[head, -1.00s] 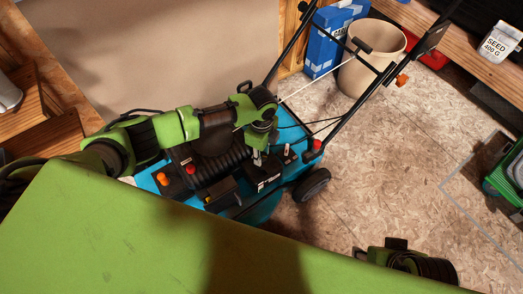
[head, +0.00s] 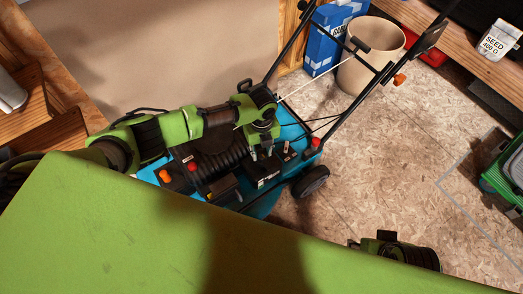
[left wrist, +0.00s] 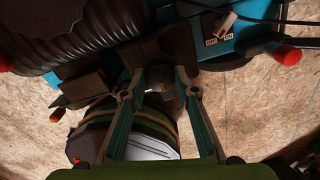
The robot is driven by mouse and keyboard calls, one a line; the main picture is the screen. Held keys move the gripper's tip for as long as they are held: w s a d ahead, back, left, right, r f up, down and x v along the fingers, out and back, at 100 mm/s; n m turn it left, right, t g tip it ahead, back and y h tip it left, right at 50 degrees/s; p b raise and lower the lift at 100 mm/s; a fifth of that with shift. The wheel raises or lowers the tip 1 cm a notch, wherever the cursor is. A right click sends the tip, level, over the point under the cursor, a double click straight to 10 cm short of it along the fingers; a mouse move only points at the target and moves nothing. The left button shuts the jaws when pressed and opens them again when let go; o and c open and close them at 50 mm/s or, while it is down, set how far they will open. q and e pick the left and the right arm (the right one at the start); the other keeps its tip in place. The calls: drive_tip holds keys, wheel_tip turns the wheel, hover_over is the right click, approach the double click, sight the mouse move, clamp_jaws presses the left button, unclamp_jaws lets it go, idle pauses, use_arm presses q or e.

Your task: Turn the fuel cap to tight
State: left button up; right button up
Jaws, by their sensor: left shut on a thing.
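The blue and black mower (head: 285,135) stands on the board floor in the middle of the head view. My left gripper (head: 261,153) reaches down over its engine deck. In the left wrist view the two fingers (left wrist: 160,88) are shut on a dark, rounded piece (left wrist: 168,92), which looks like the fuel cap. The fingers and shadow hide much of it, and I cannot read any marking on it. My right gripper is not in view; only a part of my right arm shows at the bottom right of the head view.
The mower's handlebar (head: 345,95) rises to the upper right. A beige bin (head: 372,60) stands behind.

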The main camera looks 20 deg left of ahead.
sight(262, 154)
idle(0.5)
use_arm(q)
drive_tip(key=o, duration=1.1)
drive_tip(key=shift+r, duration=0.1)
drive_tip(key=shift+r, duration=0.3)
wheel_tip(262, 154, up, 11)
drive_tip(key=shift+r, duration=0.1)
